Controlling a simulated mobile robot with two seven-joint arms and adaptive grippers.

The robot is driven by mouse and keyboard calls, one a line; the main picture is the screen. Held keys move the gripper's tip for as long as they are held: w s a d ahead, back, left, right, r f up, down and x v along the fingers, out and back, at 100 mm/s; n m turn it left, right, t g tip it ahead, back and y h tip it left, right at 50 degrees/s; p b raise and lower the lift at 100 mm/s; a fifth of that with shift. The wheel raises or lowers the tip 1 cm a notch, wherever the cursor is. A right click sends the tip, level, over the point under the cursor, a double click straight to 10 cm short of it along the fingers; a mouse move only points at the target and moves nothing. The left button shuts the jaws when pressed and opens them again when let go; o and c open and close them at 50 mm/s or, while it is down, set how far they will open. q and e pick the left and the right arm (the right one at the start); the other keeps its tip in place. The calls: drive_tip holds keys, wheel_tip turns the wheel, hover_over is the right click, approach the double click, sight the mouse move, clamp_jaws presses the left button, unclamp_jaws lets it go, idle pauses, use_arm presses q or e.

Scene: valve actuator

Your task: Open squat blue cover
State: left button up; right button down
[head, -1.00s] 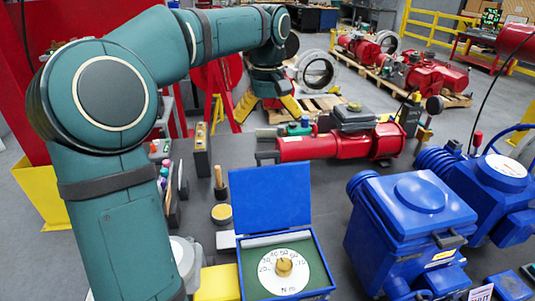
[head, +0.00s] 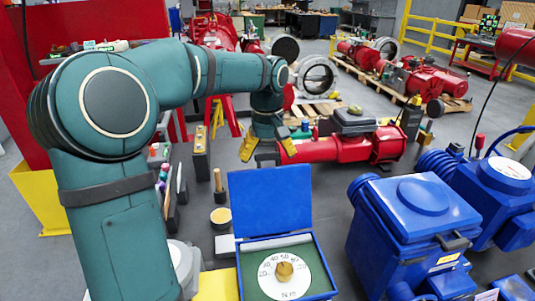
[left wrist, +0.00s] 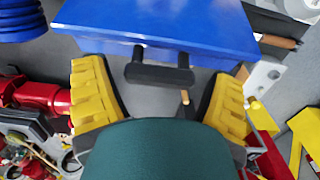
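The squat blue cover (head: 270,197) stands upright at the back of a low case (head: 331,265) with a dial (head: 284,276) inside. A black handle (head: 266,158) sticks up from its top edge. My left gripper (head: 268,148) hangs just beyond that edge, with its yellow fingers spread and empty. In the left wrist view, the cover (left wrist: 170,22) fills the top. Its handle (left wrist: 160,75) lies between the lines of my open left gripper's fingers (left wrist: 165,88), not gripped. Any gap in depth is hard to judge. My right gripper is not in view.
A larger blue housing (head: 425,205) with a shut lid stands to the right. A red valve body (head: 350,148) lies just behind the case. A wooden-handled brush (head: 218,180) and a round tin (head: 221,217) stand on the left.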

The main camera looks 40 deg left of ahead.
sight(271, 169)
use_arm(q)
drive_tip(key=c, duration=0.9)
drive_tip(key=shift+s+d+r+b, duration=0.1)
drive_tip(key=shift+s+d+b, duration=0.2)
drive_tip(key=shift+b, duration=0.3)
drive_tip(key=shift+s+d+r+t+y+b, duration=0.3)
drive_tip(key=shift+s+d+b, duration=0.1)
drive_tip(key=shift+d, duration=0.15)
drive_tip(key=shift+s+d+r+t+y+b, duration=0.25)
drive_tip(key=shift+s+d+y, duration=0.1)
drive_tip(key=shift+d, duration=0.2)
drive_tip(key=s+d, duration=0.3)
drive_tip(key=shift+d+r, duration=0.25)
drive_tip(key=shift+r, duration=0.15)
